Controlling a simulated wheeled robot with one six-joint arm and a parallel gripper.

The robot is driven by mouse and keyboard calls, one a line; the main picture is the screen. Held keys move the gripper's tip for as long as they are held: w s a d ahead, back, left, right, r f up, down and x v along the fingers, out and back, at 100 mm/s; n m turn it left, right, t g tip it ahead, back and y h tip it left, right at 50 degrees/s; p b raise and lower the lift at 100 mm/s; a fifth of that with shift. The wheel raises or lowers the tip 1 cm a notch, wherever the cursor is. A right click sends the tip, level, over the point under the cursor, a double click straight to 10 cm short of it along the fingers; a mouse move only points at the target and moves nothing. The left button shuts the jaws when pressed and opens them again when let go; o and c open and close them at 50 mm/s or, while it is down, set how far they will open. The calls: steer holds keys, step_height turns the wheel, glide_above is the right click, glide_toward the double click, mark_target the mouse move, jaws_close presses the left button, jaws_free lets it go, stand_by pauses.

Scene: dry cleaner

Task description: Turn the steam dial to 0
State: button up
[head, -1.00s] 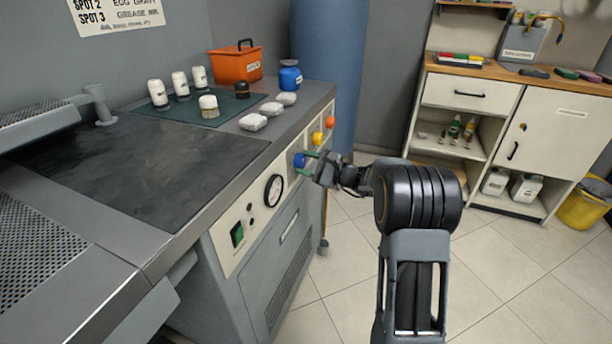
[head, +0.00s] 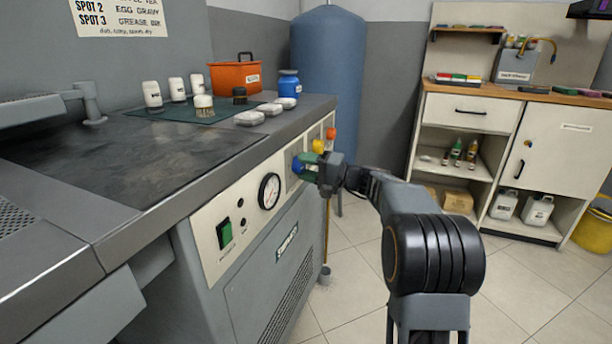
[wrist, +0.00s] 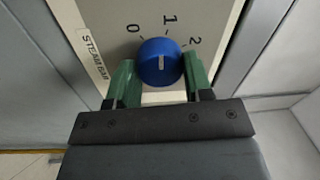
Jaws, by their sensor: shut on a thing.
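The blue steam dial (wrist: 160,62) is on the cream front panel, with the marks 0, 1 and 2 around its far side in the wrist view. Its white pointer line points close to the 1, slightly to the 0 side of it. My gripper (wrist: 159,74) has one green finger on each side of the dial and is shut on it. In the head view, the dial (head: 297,166) is partly hidden by my gripper (head: 305,167). A label (wrist: 94,58) starting "STEAM" is beside the dial.
On the same panel are a pressure gauge (head: 269,191), a green switch (head: 224,233), and yellow (head: 318,146) and orange (head: 331,134) knobs just beyond my gripper. The worktop (head: 150,150) is above. Open floor (head: 345,285) lies to the right.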

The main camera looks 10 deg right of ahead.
steer(key=n, duration=0.3)
steer(key=shift+r+n, duration=0.1)
steer(key=shift+n, duration=0.2)
steer(key=shift+w+d+n+g, duration=0.1)
steer(key=shift+n+g, duration=0.3)
steer(key=shift+n, duration=1.4)
steer(key=o, duration=0.9)
steer(key=shift+p+v, duration=1.75)
steer(key=shift+v, duration=5.1)
